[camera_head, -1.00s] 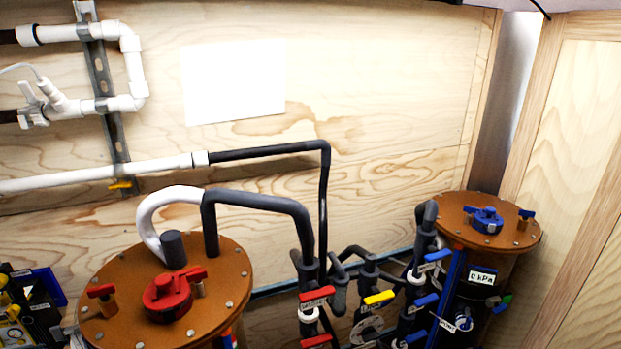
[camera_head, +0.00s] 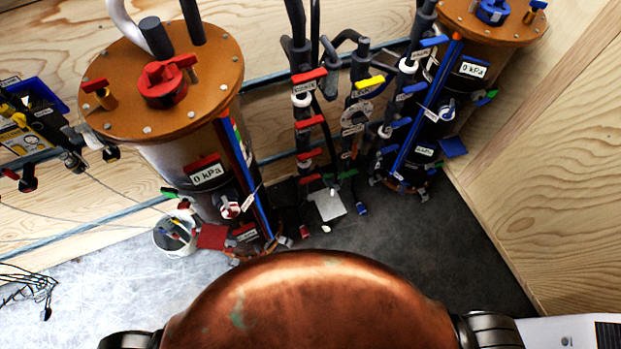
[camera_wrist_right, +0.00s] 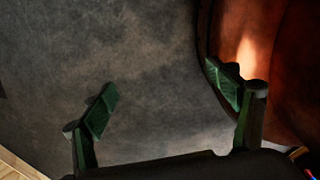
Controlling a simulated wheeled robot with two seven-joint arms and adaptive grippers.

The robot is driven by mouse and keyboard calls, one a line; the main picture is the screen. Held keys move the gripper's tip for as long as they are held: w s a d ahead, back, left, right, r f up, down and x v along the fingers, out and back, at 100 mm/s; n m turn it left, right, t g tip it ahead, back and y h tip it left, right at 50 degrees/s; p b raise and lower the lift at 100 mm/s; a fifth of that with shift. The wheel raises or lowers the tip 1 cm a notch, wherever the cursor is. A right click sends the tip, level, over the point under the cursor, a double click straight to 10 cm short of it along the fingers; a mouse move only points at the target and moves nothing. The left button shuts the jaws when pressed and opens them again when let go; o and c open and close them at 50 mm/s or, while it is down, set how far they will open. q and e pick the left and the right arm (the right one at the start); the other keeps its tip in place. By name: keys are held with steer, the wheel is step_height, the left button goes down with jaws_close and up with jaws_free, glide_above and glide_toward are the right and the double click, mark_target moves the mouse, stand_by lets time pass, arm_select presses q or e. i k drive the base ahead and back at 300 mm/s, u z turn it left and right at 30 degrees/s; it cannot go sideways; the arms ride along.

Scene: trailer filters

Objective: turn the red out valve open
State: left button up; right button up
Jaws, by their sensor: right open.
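Several red valve handles sit in a column on the dark pipes between the two filter tanks in the head view: a top red handle (camera_head: 310,76), a second red handle (camera_head: 310,122) and a third red handle (camera_head: 309,154). Their labels are too small to read, so I cannot tell which is the out valve. The left filter tank (camera_head: 125,115) also has red handles on its orange lid. My right gripper (camera_wrist_right: 164,88) is open and empty in the right wrist view, over dark grey floor, with no valve near it. My left gripper is not in view.
The right filter tank (camera_head: 455,15) has blue handles. A yellow handle (camera_head: 370,82) is beside the red column. A white bucket (camera_head: 175,235) stands by the left tank. Loose black cables (camera_head: 35,285) lie at left. A wooden wall (camera_head: 560,160) bounds the right; dark floor (camera_head: 440,240) is clear.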

mark_target(309, 177)
steer(key=z, duration=1.7)
steer(key=k, duration=0.9)
steer(key=u, duration=1.7)
